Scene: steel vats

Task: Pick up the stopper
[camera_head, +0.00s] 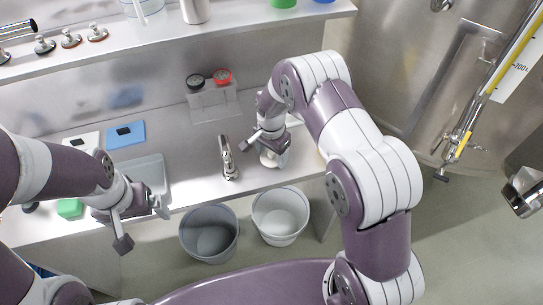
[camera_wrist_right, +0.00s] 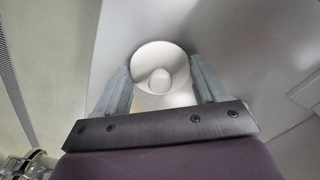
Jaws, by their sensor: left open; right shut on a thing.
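The stopper (camera_wrist_right: 160,68) is a white round piece with a raised knob in its middle, seen from above in the right wrist view between the two grey fingers. My right gripper (camera_wrist_right: 160,88) is shut on it. In the head view my right gripper (camera_head: 270,150) is over the right part of the steel bench, with a bit of white (camera_head: 268,160) beneath it; whether the stopper touches the bench I cannot tell. My left gripper (camera_head: 162,207) is open and empty at the bench's front edge, by the tray.
A pale shallow tray (camera_head: 155,168) lies on the left of the bench. A steel tap-like fitting (camera_head: 228,158) stands left of my right gripper. A rack with black and red caps (camera_head: 213,100) is behind. Grey (camera_head: 209,225) and white (camera_head: 280,208) buckets stand below the front edge.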

